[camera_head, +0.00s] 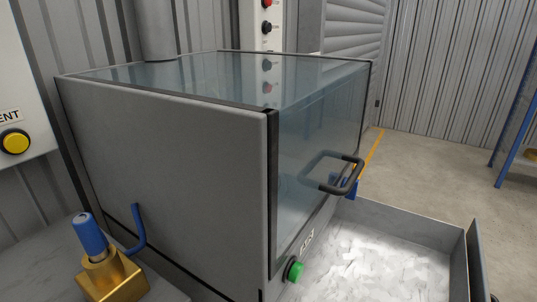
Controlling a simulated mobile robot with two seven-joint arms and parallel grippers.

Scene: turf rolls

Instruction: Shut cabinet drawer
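The grey cabinet (170,165) with a glass top and a glass front fills the middle of the head view. Its drawer (410,217) is pulled out at the lower right, below the glass front, and stands open. The drawer has grey walls, and a bright whitish, crumpled-looking layer covers its floor. The outer front panel (476,262) is at the right edge of the drawer, and its lower part is cut off by the frame. Neither of my grippers is in view.
A dark bar handle (350,178) juts from the glass front above the drawer. A green knob (294,270) sits at the cabinet's lower corner. A brass block (112,278) with a blue cylinder is at lower left. Open floor (430,165) lies beyond the drawer, with a blue rack (513,125) at right.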

